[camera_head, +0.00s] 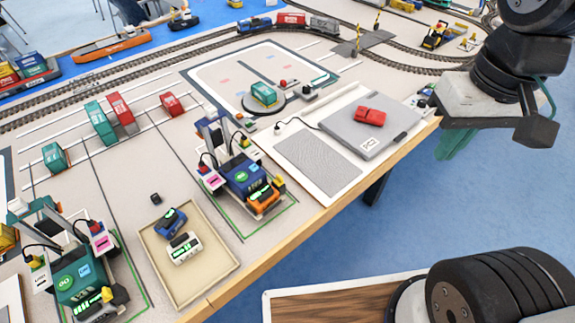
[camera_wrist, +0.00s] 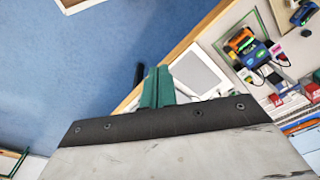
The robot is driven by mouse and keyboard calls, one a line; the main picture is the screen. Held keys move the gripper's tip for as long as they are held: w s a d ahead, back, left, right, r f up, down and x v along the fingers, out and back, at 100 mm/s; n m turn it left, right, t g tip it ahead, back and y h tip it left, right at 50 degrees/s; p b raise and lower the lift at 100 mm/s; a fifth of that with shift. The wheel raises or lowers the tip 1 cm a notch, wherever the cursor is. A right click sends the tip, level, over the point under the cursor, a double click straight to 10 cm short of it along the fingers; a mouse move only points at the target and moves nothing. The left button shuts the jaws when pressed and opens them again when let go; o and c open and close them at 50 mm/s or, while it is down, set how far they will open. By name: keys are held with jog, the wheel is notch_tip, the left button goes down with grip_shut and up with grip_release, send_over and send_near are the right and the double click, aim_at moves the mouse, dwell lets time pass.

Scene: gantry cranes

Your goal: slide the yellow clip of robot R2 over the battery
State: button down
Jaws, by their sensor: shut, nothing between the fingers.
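A blue crane robot (camera_head: 243,177) stands near the table's front edge, with an orange battery (camera_head: 263,197) at its front and a small yellow clip (camera_head: 279,184) beside that battery. A green crane robot (camera_head: 72,277) at lower left has a battery with green bars (camera_head: 97,305) and a yellow clip (camera_head: 115,294). I cannot read which one is R2. The blue robot also shows in the wrist view (camera_wrist: 253,54), with its orange battery (camera_wrist: 239,40). My gripper (camera_head: 455,145) has green fingers, shut and empty, beyond the table's right edge, far from both robots. Its fingers show in the wrist view (camera_wrist: 157,86).
A beige tray (camera_head: 160,282) holds a blue battery (camera_head: 170,222) and a white battery (camera_head: 185,247). A grey laptop-like box (camera_head: 352,134) with a red object (camera_head: 370,116) lies near the right edge. Rails, containers and a turntable lie behind.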

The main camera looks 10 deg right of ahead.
aim_at(278, 180)
jog(key=w+a+f+m+g+y, duration=0.2)
jog(key=w+a, duration=0.1)
jog(key=w, duration=0.4)
jog(key=w+a+f+m+g+y, duration=0.2)
jog(key=w+a+f+m, duration=0.1)
jog(key=w, duration=0.5)
jog(key=w+a+f+m+g+y, duration=0.2)
jog(key=w+a+f+m, duration=0.3)
jog(key=w+f, duration=0.6)
jog(key=shift+a+f+g+y, duration=0.3)
jog(key=shift+f+y, duration=0.1)
jog(key=shift+f, duration=0.4)
jog(key=x, duration=1)
jog(key=shift+s+a+r, duration=0.1)
jog(key=shift+s+a, duration=0.7)
jog(key=shift+a, duration=0.2)
jog(key=shift+s+a, duration=0.4)
jog(key=shift+a, duration=0.15)
